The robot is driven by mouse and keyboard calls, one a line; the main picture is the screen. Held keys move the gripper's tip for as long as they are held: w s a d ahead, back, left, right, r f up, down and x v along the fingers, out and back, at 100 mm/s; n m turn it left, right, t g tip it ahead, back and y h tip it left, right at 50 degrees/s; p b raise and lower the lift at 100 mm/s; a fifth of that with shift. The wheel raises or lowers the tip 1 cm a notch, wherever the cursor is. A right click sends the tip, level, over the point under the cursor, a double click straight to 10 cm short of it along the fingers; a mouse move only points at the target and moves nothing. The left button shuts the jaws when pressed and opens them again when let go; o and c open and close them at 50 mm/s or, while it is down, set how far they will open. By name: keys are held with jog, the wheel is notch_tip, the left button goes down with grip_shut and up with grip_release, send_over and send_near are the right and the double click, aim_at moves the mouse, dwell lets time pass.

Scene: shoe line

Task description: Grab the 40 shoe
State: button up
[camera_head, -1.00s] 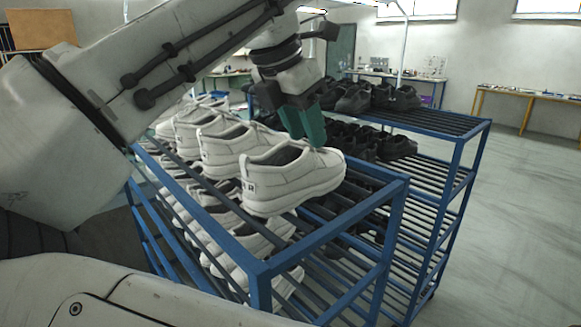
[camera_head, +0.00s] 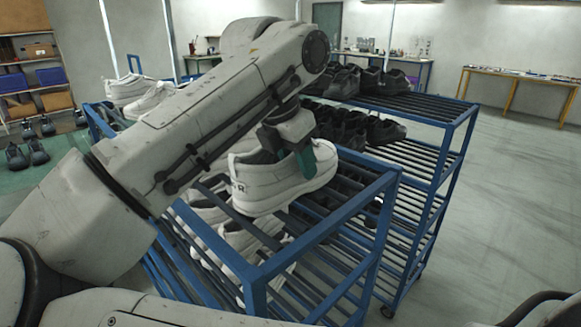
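A white lace-up shoe (camera_head: 268,190) with a dark lining sits on the top shelf of the blue rack (camera_head: 325,236), at the near end. Its heel faces left and carries a small dark mark that I cannot read as a size. My gripper (camera_head: 303,162), with teal fingers, points down at the shoe's upper, around the opening and tongue. One finger shows clearly against the near side; the other is mostly hidden. I cannot tell whether the fingers are closed on the shoe. My arm hides much of the white shoe row behind.
More white shoes (camera_head: 128,88) stand at the rack's far left end, and others lie on the lower shelves (camera_head: 245,238). Several black shoes (camera_head: 345,82) stand on the adjoining rack part. The floor on the right is clear.

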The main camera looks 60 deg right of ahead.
jog(key=shift+x, duration=0.95)
grip_shut()
